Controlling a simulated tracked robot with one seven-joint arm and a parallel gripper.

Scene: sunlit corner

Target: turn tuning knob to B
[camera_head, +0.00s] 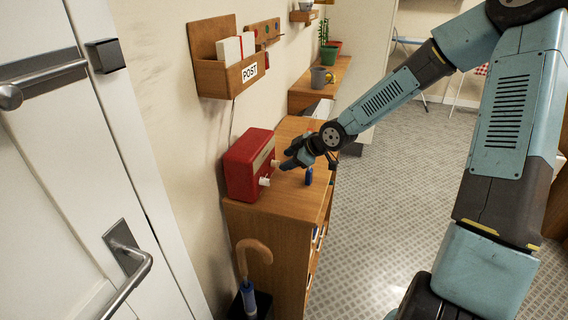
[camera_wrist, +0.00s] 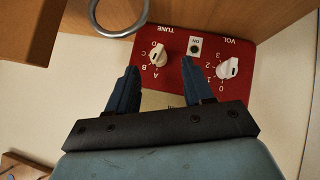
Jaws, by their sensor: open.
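The red radio (camera_head: 240,170) stands on the wooden cabinet, its front facing my arm. In the wrist view its red panel (camera_wrist: 208,88) appears upside down. The white tuning knob (camera_wrist: 158,56), under TUNE, has the letters A to D beside it; its exact pointer setting is too small to tell. The white VOL knob (camera_wrist: 228,67) is to the right, with an ON button (camera_wrist: 195,47) between. My gripper (camera_wrist: 160,68) is open, its two blue fingers on either side of the tuning knob in the picture. Contact cannot be told. My gripper (camera_head: 291,161) is in front of the radio in the head view.
The wooden cabinet (camera_head: 262,215) carries the radio. A metal ring (camera_wrist: 118,15) shows near the panel in the wrist view. An umbrella (camera_head: 250,260) stands by the cabinet. A POST rack (camera_head: 212,80) hangs above; a grey mug (camera_head: 318,78) stands farther back. Open floor lies right.

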